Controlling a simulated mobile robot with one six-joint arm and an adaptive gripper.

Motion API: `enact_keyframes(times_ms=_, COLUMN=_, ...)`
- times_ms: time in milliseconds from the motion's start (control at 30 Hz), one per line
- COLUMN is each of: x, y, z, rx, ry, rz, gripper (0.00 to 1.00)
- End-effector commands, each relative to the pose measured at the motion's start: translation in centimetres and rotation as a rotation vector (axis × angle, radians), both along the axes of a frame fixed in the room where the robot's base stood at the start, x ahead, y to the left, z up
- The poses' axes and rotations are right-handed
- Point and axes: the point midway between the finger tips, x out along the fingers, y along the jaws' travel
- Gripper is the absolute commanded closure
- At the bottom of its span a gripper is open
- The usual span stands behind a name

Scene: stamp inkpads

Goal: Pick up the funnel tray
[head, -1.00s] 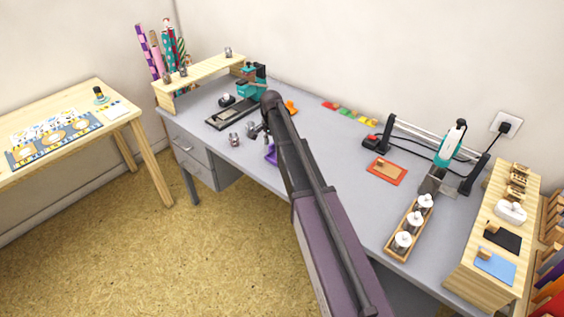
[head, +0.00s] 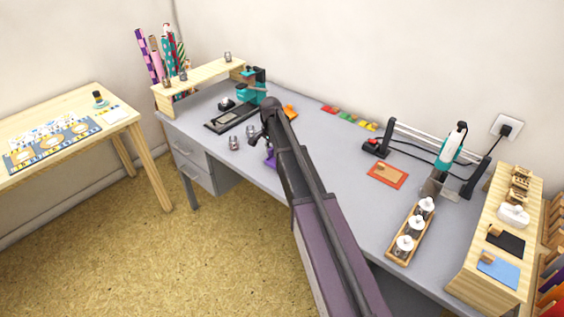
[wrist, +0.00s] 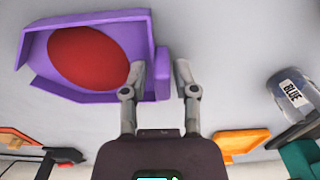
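The funnel tray (wrist: 153,28) is a purple, raised-walled tray with a red round area inside; I take it to be the task's tray. It fills the upper left of the wrist view. In the head view, only a small purple part (head: 270,160) shows beside my arm. My gripper (wrist: 160,72) is open in the wrist view. Its left finger overlaps the tray's near right corner and its right finger is over bare desk. A small purple tab of the tray shows between the fingers. I cannot tell whether either finger touches it. The gripper is mostly hidden in the head view.
A can labelled BLUE (wrist: 290,92) and an orange pad (wrist: 241,142) lie to the right in the wrist view. The grey desk (head: 335,160) also bears a teal press (head: 253,90), small metal cans (head: 234,143), a red-orange pad (head: 387,175) and a wooden tray of white-topped jars (head: 394,251).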

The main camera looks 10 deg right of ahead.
Motion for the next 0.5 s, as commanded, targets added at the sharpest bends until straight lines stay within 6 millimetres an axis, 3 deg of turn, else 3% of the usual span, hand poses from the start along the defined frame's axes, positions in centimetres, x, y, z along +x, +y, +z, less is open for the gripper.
enact_keyframes(times_ms=33, x=0.0, y=0.01, z=0.0, rx=0.0, ry=0.0, rz=0.0, gripper=0.91)
enact_keyframes(times_ms=67, x=0.0, y=0.02, z=0.0, rx=0.0, ry=0.0, rz=0.0, gripper=1.0)
enact_keyframes(times_ms=500, x=0.0, y=0.05, z=0.08, rx=0.0, ry=0.0, rz=0.001, gripper=1.0)
